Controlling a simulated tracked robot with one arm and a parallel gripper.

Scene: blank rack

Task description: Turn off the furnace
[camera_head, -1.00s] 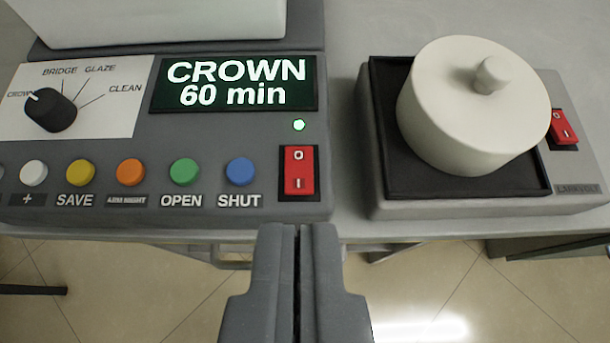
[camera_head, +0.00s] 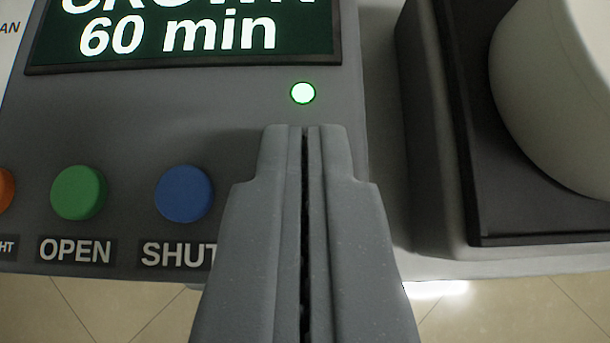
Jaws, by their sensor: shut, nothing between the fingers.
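The furnace's control panel (camera_head: 240,110) fills the left and middle of the view. Its display (camera_head: 190,35) is lit and reads "60 min" under a cut-off "CROWN". A round green light (camera_head: 303,93) below the display is lit. My gripper (camera_head: 304,130) is shut and empty, with its fingertips over the panel just below the green light. The red furnace switch is hidden behind my gripper. I cannot tell whether the fingertips touch it.
A green OPEN button (camera_head: 78,192) and a blue SHUT button (camera_head: 185,193) lie left of my gripper. A dark-topped unit (camera_head: 470,190) with a pale round vessel (camera_head: 560,95) stands to the right, across a narrow gap. Tiled floor shows below the edge.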

